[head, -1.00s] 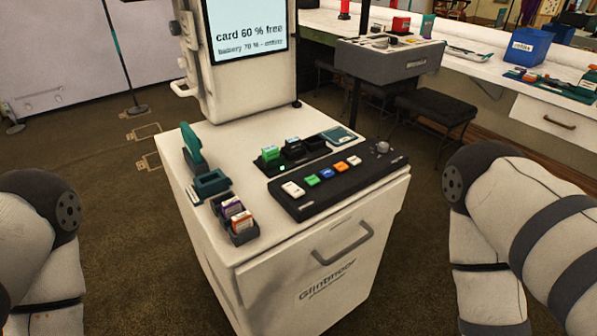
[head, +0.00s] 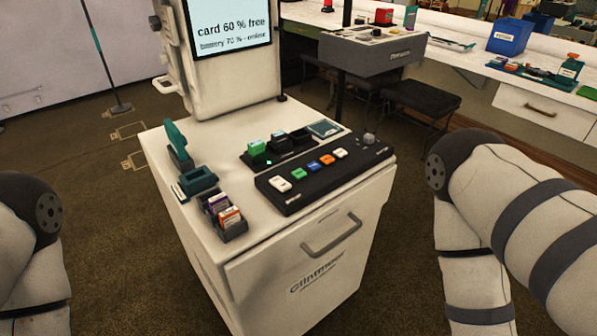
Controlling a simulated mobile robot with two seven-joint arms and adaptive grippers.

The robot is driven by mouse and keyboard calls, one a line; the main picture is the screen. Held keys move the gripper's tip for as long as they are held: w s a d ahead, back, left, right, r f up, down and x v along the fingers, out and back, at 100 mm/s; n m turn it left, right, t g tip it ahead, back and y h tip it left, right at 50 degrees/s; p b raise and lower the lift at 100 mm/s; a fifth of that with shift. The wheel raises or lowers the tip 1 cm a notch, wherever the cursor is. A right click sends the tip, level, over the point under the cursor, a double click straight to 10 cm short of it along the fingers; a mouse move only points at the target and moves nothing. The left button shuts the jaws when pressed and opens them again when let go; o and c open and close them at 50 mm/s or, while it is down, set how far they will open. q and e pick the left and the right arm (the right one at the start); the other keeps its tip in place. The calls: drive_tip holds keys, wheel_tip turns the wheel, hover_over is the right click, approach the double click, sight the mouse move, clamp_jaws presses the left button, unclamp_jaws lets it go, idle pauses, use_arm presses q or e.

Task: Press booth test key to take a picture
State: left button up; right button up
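A black key panel (head: 325,180) lies on the white booth cabinet (head: 260,243). It carries a row of keys: a white key (head: 280,184), a green key (head: 299,173), a blue key (head: 313,167), an orange key (head: 327,160) and another white key (head: 341,153). A knob (head: 369,139) is at its right end. I cannot read which key is the test key. The booth screen (head: 231,28) above reads "card 60 % free" and "battery 70 % - online". My arms show at both sides of the head view, but neither gripper is in view.
A black dock with a green block (head: 257,147) stands behind the panel. A teal holder (head: 196,180) and a card tray (head: 232,226) sit at the left edge. A grey console (head: 372,53), black stools and a long counter with a blue bin (head: 509,34) stand behind right.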

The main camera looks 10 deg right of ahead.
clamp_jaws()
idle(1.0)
